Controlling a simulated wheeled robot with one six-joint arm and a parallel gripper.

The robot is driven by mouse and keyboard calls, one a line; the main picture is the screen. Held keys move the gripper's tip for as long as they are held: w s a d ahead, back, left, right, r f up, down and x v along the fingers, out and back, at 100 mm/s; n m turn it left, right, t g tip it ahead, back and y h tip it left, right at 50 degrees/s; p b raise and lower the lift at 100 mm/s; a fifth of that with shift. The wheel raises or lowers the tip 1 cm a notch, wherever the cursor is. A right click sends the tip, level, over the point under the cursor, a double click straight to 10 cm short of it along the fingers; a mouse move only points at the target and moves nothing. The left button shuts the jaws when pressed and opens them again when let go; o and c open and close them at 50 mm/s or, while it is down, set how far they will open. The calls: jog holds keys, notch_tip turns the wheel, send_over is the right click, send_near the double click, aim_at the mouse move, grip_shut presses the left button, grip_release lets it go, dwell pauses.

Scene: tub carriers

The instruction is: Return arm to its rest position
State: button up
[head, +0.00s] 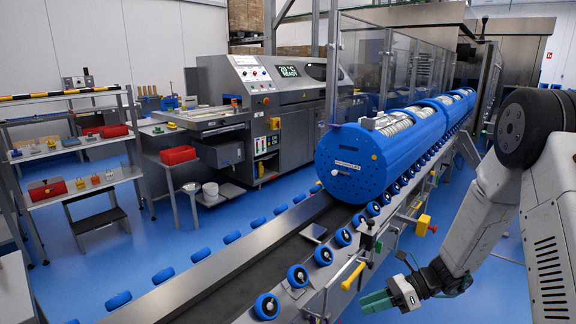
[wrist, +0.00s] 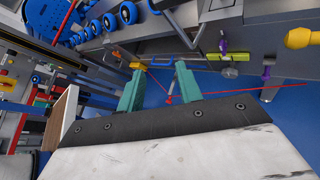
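My gripper (head: 376,302) shows at the lower right of the head view, at the end of my grey arm, beside the conveyor's near side rail. In the wrist view its two teal fingers (wrist: 160,90) stand apart with a gap between them, and nothing is held there. My arm is bent, with the wrist low and the fingers pointing left in the head view. The blue floor shows behind the fingers in the wrist view.
A roller conveyor (head: 232,268) carries large blue tubs (head: 352,163) close to my gripper. A yellow-handled lever (head: 353,276) and a yellow-red button box (head: 423,225) stick out from its side. Shelves (head: 84,187) and a grey machine (head: 290,110) stand farther left.

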jog(key=s+d+r+n+t+h, duration=0.1)
jog(key=s+d+r+n+h, duration=0.1)
jog(key=s+r+n+h, duration=0.4)
jog(key=s+d+r+n+h, duration=0.3)
jog(key=s+r+n+h, duration=0.4)
jog(key=s+r+n, duration=1)
jog(key=shift+s+d+r+t, duration=0.35)
jog(key=shift+s+r, duration=0.9)
jog(key=shift+s, duration=1)
